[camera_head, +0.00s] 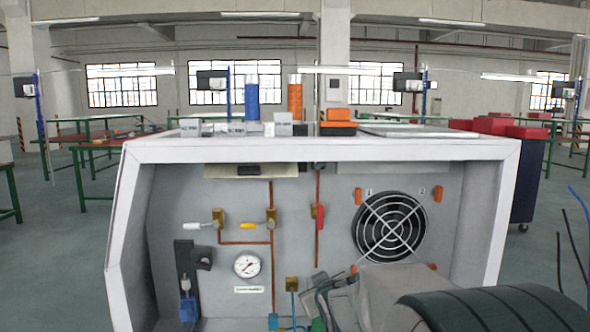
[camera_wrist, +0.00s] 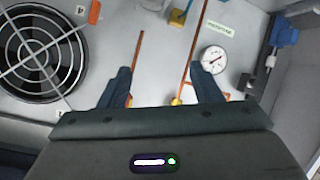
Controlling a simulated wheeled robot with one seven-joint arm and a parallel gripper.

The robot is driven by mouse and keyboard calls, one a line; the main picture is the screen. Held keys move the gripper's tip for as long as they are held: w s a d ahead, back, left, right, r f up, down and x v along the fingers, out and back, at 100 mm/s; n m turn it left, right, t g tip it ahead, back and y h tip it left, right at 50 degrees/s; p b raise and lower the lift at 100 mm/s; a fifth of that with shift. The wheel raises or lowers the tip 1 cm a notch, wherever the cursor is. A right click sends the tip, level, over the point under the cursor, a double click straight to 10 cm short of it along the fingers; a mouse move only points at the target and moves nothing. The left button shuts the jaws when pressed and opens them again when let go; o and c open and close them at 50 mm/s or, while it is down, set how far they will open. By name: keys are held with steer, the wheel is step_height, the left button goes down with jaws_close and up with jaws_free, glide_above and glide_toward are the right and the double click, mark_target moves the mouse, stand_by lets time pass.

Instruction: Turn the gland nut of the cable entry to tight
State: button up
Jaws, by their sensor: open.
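I cannot make out the gland nut of the cable entry for certain in either view. A blue fitting (camera_head: 187,308) sits low on a black bracket (camera_head: 184,265) at the left of the cabinet's back panel; it also shows at the upper right of the wrist view (camera_wrist: 286,36). A brass fitting (camera_head: 291,284) with a blue tube is at the panel's lower middle. My gripper (camera_wrist: 162,84) is open, its two dark fingers apart with nothing held. In the wrist view the fingers lie over the panel between the fan and the gauge.
The white cabinet (camera_head: 320,150) has side walls and a top around the panel. The panel carries a round fan grille (camera_head: 391,226), a gauge (camera_head: 247,265), copper pipes and valves with white, yellow and red handles (camera_head: 320,217).

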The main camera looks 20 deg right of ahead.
steer(key=w+d+r+n+t+p, duration=0.1)
steer(key=w+d+r+t+p, duration=0.15)
steer(key=r, duration=0.35)
steer(key=w+d+r+n+t+p, duration=0.1)
steer(key=w+d+r+t+p, duration=0.15)
steer(key=r, duration=0.35)
steer(key=n+t+y+p, duration=0.2)
steer(key=n+t, duration=0.2)
glide_toward(321, 166)
steer(key=x, duration=0.8)
steer(key=shift+w+r+p, duration=0.1)
steer(key=shift+w+p, duration=0.2)
steer(key=shift+w, duration=0.05)
steer(key=c, duration=1)
